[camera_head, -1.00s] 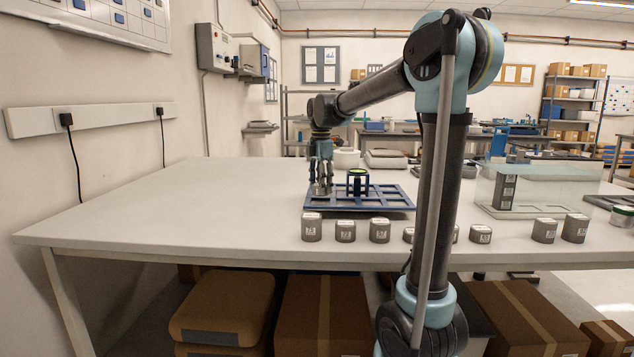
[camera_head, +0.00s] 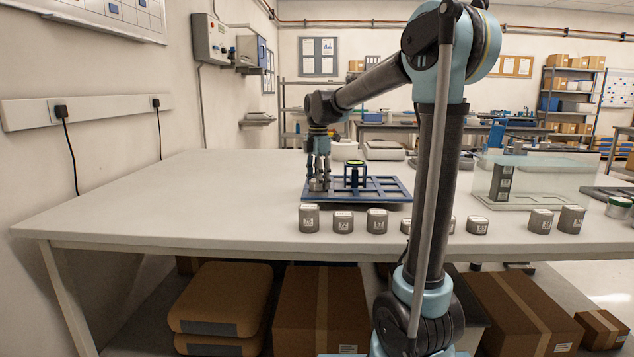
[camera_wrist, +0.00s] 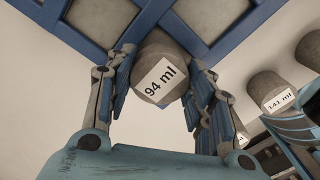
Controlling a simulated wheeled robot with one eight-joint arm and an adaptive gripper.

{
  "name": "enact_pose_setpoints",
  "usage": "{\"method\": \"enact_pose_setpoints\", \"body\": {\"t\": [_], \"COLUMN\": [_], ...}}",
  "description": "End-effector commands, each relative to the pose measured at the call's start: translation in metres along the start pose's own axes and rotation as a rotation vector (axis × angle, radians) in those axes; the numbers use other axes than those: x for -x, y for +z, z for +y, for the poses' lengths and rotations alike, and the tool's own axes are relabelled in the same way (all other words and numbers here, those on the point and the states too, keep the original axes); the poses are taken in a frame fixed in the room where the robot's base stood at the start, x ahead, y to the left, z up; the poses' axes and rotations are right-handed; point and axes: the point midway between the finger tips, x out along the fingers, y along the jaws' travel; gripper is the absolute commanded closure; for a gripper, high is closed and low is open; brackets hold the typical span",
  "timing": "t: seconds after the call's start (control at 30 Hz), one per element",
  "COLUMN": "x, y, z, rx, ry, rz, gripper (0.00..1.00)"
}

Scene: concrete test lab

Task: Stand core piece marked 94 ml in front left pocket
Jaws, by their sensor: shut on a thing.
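In the wrist view the grey core piece marked 94 ml (camera_wrist: 152,75) is between the two fingers of my gripper (camera_wrist: 158,95), which is shut on it. Its label faces the camera. The blue pocket tray (camera_wrist: 88,50) lies just beyond it, with bars close by the piece. In the head view my gripper (camera_head: 318,178) is at the left end of the blue tray (camera_head: 385,187), with the piece (camera_head: 318,185) low at its front left part. I cannot tell whether the piece touches the pocket floor.
A blue stand with a green-ringed top (camera_head: 355,173) is on the tray beside my gripper. Several grey core pieces (camera_head: 343,222) stand in a row along the table's front. A clear-walled box (camera_head: 535,180) is at right. The table's left side is clear.

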Motion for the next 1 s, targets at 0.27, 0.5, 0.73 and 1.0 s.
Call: {"method": "enact_pose_setpoints", "body": {"t": [0.27, 0.5, 0.73, 1.0], "x": [0.0000, -0.0032, -0.0060, -0.0060], "y": [0.0001, 0.0001, 0.0002, 0.0002], "z": [0.0001, 0.0005, 0.0006, 0.0006], "rx": [0.000, 0.000, 0.000, 0.000], "ry": [0.000, 0.000, 0.000, 0.000], "rz": [0.000, 0.000, 0.000, 0.000], "gripper": [0.81, 0.81, 0.81, 0.81]}}
